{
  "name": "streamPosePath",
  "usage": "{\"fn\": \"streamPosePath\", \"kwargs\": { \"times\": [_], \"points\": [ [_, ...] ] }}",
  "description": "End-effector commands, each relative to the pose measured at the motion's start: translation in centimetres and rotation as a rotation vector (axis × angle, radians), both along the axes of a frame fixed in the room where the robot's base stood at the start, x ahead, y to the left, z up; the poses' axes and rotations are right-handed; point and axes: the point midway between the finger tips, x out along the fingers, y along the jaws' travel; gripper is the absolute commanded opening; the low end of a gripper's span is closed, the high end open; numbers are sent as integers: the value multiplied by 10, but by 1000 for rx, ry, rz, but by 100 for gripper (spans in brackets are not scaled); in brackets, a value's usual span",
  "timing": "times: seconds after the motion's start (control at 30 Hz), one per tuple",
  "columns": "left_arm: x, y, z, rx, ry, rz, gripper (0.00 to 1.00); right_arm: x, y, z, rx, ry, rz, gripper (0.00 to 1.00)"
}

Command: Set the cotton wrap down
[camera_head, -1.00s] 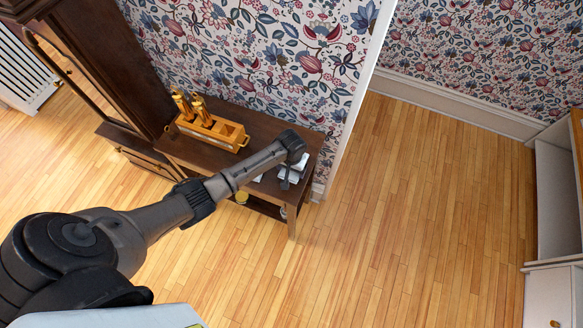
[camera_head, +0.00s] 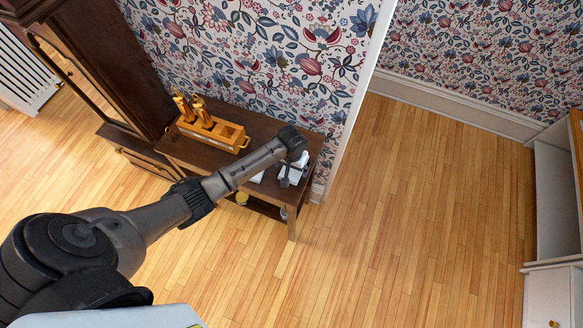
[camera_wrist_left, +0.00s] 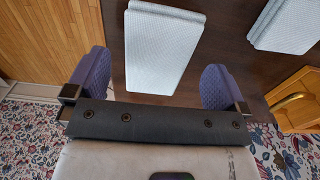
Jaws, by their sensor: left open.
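A white folded cotton wrap (camera_wrist_left: 163,48) lies flat on the dark wooden table (camera_head: 306,190). In the left wrist view it is between the two purple finger pads of my left gripper (camera_wrist_left: 155,80), with gaps on both sides. The gripper is open and holds nothing. In the head view the left gripper (camera_head: 289,180) is over the table's right end, partly covering the wrap (camera_head: 300,163). My right gripper is not in view.
A second white folded piece (camera_wrist_left: 287,25) lies beside the wrap, towards an orange wooden box (camera_head: 209,131) with brass-coloured items. A dark tall clock case (camera_head: 95,60) stands left of the table. The patterned wall (camera_head: 270,60) is close behind. Open floor (camera_head: 390,220) lies to the right.

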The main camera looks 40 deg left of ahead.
Motion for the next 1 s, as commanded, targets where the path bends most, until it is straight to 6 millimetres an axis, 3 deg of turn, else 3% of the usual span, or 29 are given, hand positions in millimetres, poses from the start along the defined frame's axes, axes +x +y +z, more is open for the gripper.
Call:
{"fn": "streamPosePath", "kwargs": {
  "times": [0.2, 0.5, 0.83, 0.93, 1.0],
  "points": [
    [1, 1, 44, 1, -3, -1, 100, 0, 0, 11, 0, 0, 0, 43],
    [1, 0, 82, -1, -1, -1, 100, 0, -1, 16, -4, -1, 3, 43],
    [-5, -4, 88, -2, -2, -14, 100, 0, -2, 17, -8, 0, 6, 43],
    [-24, -17, 79, -7, -17, -68, 100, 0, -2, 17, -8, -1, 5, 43],
    [-47, -33, 71, -15, -38, -129, 100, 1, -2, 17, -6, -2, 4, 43]
  ]
}}
